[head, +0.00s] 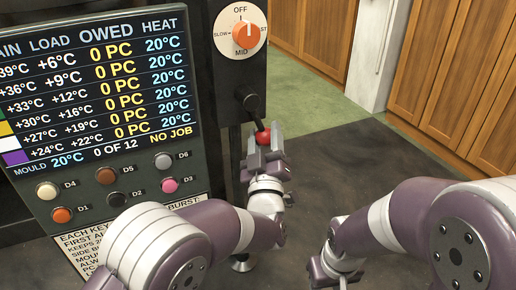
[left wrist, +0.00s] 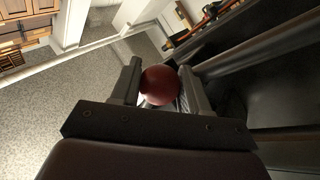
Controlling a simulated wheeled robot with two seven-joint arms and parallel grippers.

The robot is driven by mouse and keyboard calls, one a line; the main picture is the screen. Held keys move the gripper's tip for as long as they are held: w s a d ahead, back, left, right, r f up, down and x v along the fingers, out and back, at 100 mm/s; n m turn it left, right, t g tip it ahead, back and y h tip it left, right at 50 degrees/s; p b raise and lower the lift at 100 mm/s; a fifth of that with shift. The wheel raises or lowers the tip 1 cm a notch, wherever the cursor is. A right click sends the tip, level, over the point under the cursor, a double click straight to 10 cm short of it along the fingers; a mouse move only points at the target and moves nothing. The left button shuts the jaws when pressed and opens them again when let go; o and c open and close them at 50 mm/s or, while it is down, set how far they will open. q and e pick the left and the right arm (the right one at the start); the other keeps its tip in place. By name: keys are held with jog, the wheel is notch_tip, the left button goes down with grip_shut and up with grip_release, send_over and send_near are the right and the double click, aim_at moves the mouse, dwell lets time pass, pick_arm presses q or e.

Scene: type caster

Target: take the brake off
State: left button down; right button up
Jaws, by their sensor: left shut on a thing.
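A black lever with a red ball knob (head: 263,137) comes out of a dark panel below the dial in the head view. The lever slants down and to the right from its pivot. My left gripper (head: 264,150) is shut on the red knob. In the left wrist view the red knob (left wrist: 161,85) sits between the two fingers of my left gripper (left wrist: 158,90).
A control panel (head: 88,176) with a lit screen and several coloured buttons stands at the left. An orange dial (head: 246,34) marked OFF, SLOW and MID is above the lever. Wooden cabinets (head: 450,75) stand behind. Green floor (head: 318,110) and a dark surface (head: 350,150) lie open to the right.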

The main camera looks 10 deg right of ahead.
pick_arm(q)
jog(key=shift+d+n, duration=0.3)
jog(key=shift+d, duration=0.05)
dwell(0.3)
jog(key=c, duration=0.9)
grip_release()
jog(key=shift+w+d, duration=0.1)
jog(key=shift+s, duration=0.4)
jog(key=p+v, duration=0.5)
jog(key=v, duration=0.7)
jog(key=shift+f, duration=0.25)
